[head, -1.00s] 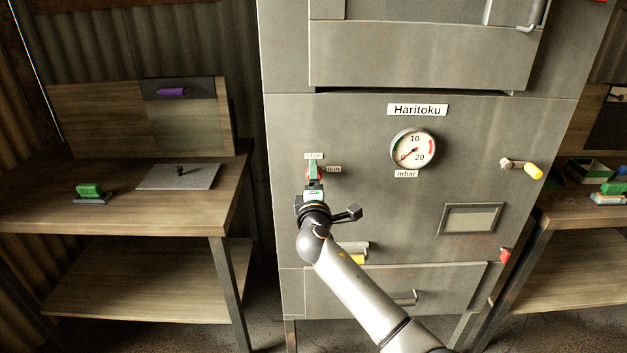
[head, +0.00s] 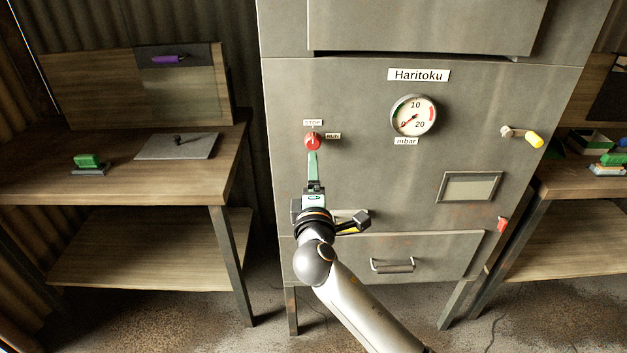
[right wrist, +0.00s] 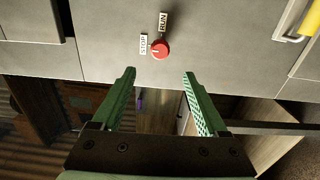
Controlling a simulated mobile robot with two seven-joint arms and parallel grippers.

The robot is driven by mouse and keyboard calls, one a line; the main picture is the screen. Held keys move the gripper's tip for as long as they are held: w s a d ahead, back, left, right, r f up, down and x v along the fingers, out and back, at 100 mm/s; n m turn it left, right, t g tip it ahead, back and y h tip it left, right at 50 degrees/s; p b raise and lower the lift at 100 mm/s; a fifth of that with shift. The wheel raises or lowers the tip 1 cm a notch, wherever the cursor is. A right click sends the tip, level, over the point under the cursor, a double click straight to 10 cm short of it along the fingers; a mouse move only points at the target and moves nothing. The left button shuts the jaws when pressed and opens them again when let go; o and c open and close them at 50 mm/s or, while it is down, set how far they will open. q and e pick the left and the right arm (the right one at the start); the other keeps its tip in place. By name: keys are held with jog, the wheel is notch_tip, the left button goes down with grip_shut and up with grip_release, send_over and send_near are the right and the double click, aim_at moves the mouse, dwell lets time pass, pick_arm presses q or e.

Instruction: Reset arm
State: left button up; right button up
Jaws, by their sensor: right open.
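My right gripper (head: 313,156) is in front of the grey cabinet (head: 350,85), just below the red knob (head: 313,142) in the head view. In the right wrist view its two green fingers (right wrist: 158,73) are wide apart with nothing between them. The red knob (right wrist: 160,49) sits beyond the fingertips, clear of both. A STOP label (head: 313,122) is above the knob and a RUN label (head: 333,136) is to its right. The knob's pale mark seems to face STOP. My left gripper is not in view.
A round pressure gauge (head: 413,115) and a yellow-tipped handle (head: 533,139) are on the cabinet front. A drawer handle (head: 392,266) sticks out lower down. A wooden bench (head: 110,190) stands left, another (head: 575,187) right. The floor between is mostly clear.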

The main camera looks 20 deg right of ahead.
jog(key=shift+s+a, duration=0.15)
jog(key=shift+s, duration=0.35)
jog(key=s+f+m+g+y, duration=0.2)
jog(key=s+f, duration=0.3)
jog(key=f, duration=0.5)
jog(key=s+f+m+g+y, duration=0.25)
jog(key=s+f, duration=0.25)
jog(key=f, duration=0.6)
jog(key=s+f+m+g+y, duration=0.1)
jog(key=s+f+m, duration=0.3)
jog(key=s, duration=0.6)
jog(key=s+f+m+g+y, duration=0.2)
jog(key=s+f+m, duration=0.2)
jog(key=s+f, duration=0.3)
jog(key=s, duration=0.3)
jog(key=shift+f+g, duration=0.3)
jog(key=shift+g, duration=0.05)
